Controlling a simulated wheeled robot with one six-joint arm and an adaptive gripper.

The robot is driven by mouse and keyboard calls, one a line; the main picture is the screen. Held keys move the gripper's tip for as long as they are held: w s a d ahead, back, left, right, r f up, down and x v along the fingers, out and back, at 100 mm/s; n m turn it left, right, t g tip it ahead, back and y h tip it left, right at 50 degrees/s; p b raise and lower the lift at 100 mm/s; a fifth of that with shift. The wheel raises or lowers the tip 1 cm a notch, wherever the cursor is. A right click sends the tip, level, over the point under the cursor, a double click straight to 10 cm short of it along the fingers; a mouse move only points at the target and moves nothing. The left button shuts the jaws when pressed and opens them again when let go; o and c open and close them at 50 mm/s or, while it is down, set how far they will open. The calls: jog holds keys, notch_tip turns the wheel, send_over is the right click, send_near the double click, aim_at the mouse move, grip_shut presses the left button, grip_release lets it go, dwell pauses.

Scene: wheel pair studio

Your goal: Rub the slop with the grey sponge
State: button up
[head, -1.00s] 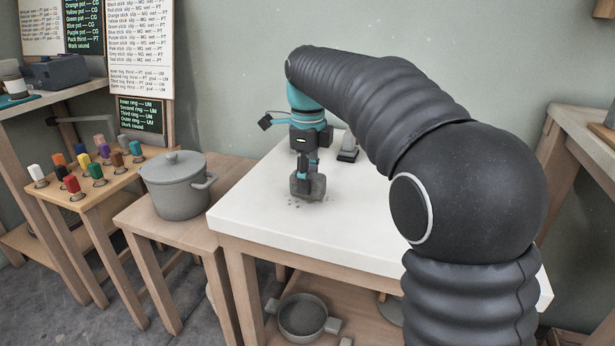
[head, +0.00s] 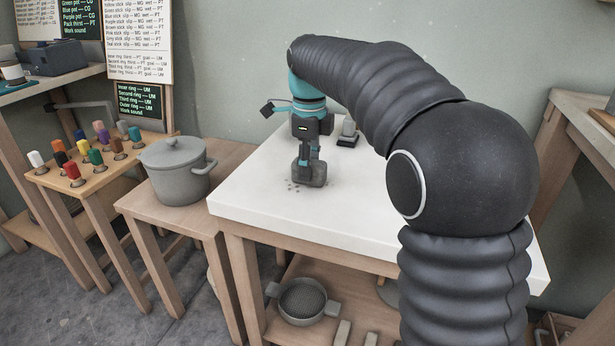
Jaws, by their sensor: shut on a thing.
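My gripper (head: 309,157) points down over the white-topped table (head: 258,195) and is shut on the grey sponge (head: 309,177). The sponge is a dark grey block low at the table top; I cannot tell for sure whether it touches. The slop (head: 293,186) shows as small dark specks on the white top, around the sponge's lower left and right edges. Any slop under the sponge is hidden.
A grey block on a dark base (head: 348,133) stands behind and right of the sponge. A lidded grey pot (head: 175,172) stands on a lower wooden table at left. Coloured pegs (head: 96,157) stand farther left. A grey strainer (head: 302,302) sits on the shelf below.

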jog(key=shift+w+d+p, duration=0.3)
jog(key=shift+w+p, duration=0.25)
jog(key=shift+w, duration=0.2)
jog(key=shift+w+f, duration=0.2)
jog(key=shift+r, duration=0.15)
dwell(0.7)
jog(key=shift+s+a+r+b, duration=0.1)
jog(key=shift+s+a+b, duration=0.15)
jog(key=shift+s, duration=0.45)
jog(key=shift+s+a+r+b, duration=0.1)
jog(key=shift+s+a+b, duration=0.1)
jog(key=shift+s, duration=0.5)
jog(key=shift+s+a+r+b, duration=0.15)
jog(key=shift+s+a, duration=0.1)
jog(key=shift+s, duration=0.45)
jog(key=shift+f, duration=0.1)
jog(key=shift+s+a+f, duration=0.15)
jog(key=shift+s+a, duration=0.15)
jog(key=shift+s, duration=0.45)
